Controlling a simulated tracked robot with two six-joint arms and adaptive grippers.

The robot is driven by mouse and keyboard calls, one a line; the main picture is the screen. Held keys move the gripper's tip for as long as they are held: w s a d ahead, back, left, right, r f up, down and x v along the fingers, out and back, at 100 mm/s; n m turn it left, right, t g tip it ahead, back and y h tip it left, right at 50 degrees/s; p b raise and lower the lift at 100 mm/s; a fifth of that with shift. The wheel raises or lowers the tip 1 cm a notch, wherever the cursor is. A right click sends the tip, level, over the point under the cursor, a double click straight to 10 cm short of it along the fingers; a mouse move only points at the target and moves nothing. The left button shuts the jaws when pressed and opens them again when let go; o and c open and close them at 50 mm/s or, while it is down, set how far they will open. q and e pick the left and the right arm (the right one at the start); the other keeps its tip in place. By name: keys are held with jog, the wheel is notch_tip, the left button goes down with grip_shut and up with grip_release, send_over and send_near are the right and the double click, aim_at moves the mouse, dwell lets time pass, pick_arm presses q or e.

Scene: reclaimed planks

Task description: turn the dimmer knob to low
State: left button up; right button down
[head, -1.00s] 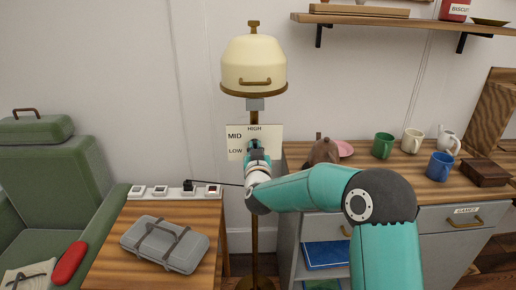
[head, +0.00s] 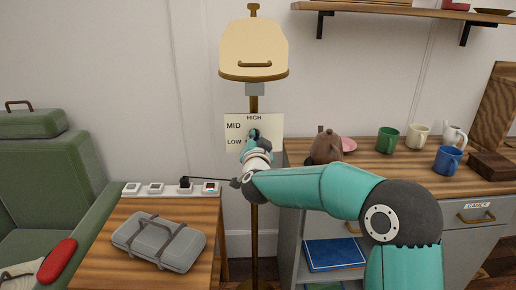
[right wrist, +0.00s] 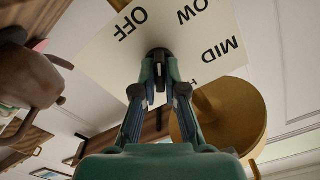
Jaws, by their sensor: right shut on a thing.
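The dimmer plate (head: 273,130) hangs on the lamp's post, with HIGH, MID and LOW readable in the head view. In the right wrist view the plate (right wrist: 111,48) also shows OFF. The dark dimmer knob (right wrist: 158,54) sits at the plate between my right fingertips. My right gripper (head: 253,135) is shut on it; in the right wrist view its fingers (right wrist: 159,72) close around the knob. The gripper hides most of the knob, and I cannot tell which mark it points to. My left gripper is not in view.
The lamp's shade (head: 253,48) is above the plate. A power strip (head: 170,189) and a grey case (head: 158,243) lie on the left table. A green armchair (head: 45,185) is far left.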

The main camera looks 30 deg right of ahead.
jog(key=m+b, duration=0.2)
jog(key=m, duration=0.1)
jog(key=m+b, duration=0.1)
jog(key=m, duration=0.1)
jog(key=shift+s+d+f+b, duration=0.15)
jog(key=shift+f+b, duration=0.15)
dwell(0.4)
jog(key=c, duration=1.3)
grip_release()
jog(key=shift+s+r, duration=0.1)
jog(key=shift+o, duration=0.3)
jog(key=shift+r, duration=0.1)
jog(key=v, duration=1.2)
